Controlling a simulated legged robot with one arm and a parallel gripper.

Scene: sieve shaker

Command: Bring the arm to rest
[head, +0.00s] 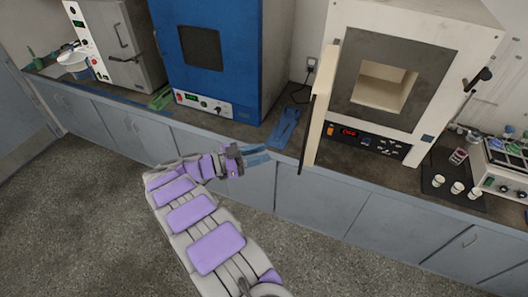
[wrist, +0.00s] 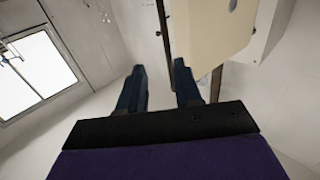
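My arm (head: 190,213) reaches out in front of the lab bench, in purple and grey links. My gripper (head: 268,153) points right, in front of the grey cabinet fronts. In the wrist view its two dark blue fingers (wrist: 158,72) stand apart with nothing between them. The gripper is open and empty. Beyond the fingers, that view shows pale walls, a bright window-like panel (wrist: 38,75) and part of a cream box-shaped thing (wrist: 215,30).
A white furnace (head: 440,75) stands on the bench with its door (head: 318,110) swung open toward me. A blue oven (head: 250,50) stands left of it. A blue item (head: 285,128) lies between them. Small cups (head: 457,187) stand on a dark mat at right. The floor (head: 85,220) is clear.

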